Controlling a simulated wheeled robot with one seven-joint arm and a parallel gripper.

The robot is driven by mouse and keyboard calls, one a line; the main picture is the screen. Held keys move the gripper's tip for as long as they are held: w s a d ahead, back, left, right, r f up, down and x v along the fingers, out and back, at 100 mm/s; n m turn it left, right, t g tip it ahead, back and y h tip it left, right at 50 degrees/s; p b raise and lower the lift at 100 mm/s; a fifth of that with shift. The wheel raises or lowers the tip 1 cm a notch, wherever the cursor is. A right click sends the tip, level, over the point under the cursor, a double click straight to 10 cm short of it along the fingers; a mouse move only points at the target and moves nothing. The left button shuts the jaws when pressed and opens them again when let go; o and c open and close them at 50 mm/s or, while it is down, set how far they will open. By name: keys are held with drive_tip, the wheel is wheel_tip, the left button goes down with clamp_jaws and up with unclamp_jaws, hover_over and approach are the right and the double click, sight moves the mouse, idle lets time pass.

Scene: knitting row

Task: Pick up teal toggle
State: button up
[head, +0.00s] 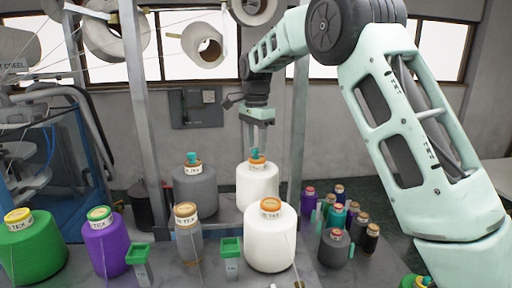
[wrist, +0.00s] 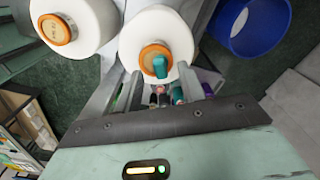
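A teal toggle (head: 255,154) stands on the orange top of the rear white cone (head: 258,186). In the wrist view the teal toggle (wrist: 160,66) rises from the orange cap of the white cone (wrist: 156,26). My gripper (head: 259,148) points down just above this cone. Its two fingers are apart in the wrist view (wrist: 155,80), with the toggle in the gap between them; contact is not visible.
A front white cone (head: 269,240) stands nearer, with a grey-brown spool (head: 188,235) and purple spool (head: 104,243) to its left. Several small spools (head: 335,209) cluster at the right. A metal post (head: 300,120) rises beside my gripper.

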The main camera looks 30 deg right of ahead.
sight(256, 149)
drive_tip(key=shift+f, duration=0.65)
clamp_jaws()
drive_tip(key=shift+r, duration=0.1)
wheel_tip(256, 149, up, 10)
drive_tip(key=b, duration=0.3)
